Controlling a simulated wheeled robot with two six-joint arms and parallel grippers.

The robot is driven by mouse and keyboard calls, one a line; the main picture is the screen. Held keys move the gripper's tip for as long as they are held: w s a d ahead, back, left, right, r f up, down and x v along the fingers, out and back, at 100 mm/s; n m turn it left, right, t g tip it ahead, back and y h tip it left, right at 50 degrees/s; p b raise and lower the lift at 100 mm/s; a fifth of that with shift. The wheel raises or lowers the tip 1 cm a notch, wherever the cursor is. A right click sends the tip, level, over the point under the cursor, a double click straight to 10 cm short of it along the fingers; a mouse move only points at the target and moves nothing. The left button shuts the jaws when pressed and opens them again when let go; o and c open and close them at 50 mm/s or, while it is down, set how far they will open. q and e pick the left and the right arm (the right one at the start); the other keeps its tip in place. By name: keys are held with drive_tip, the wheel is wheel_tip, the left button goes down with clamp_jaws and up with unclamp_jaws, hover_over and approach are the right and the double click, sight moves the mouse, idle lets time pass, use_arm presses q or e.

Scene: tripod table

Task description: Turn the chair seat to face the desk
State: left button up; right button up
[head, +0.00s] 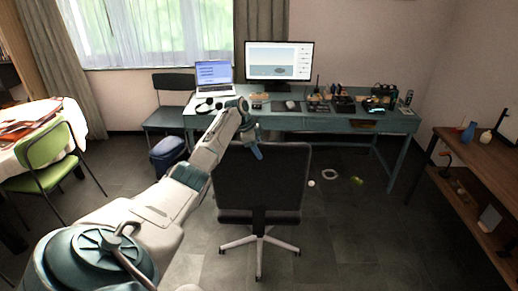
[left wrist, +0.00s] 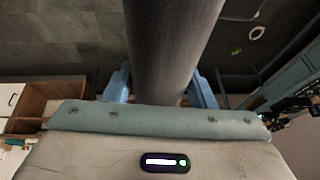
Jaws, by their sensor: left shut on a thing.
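The office chair (head: 262,182) stands in the middle of the head view, its dark backrest towards me and the desk beyond it. Its light star base (head: 259,242) rests on the floor. The seat is mostly hidden behind the backrest. The teal desk (head: 345,125) stands along the back wall. My left gripper (head: 252,143) is at the top edge of the backrest, left of its middle. In the left wrist view, its blue fingers (left wrist: 160,88) lie on both sides of the dark backrest (left wrist: 168,45), shut on it. My right gripper is not in view.
The desk bears a laptop (head: 214,75), a monitor (head: 279,61) and small items. A teal chair (head: 172,84) and a blue bin (head: 167,153) stand left of it. A green chair (head: 45,148) is far left, a wooden shelf (head: 480,165) right. Small things lie on the floor.

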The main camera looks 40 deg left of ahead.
use_arm(q)
drive_tip(key=o, duration=1.4)
drive_tip(key=b+v, duration=0.3)
drive_tip(key=v, duration=0.7)
drive_tip(key=shift+s+a+r, duration=0.1)
drive_tip(key=shift+r, duration=0.3)
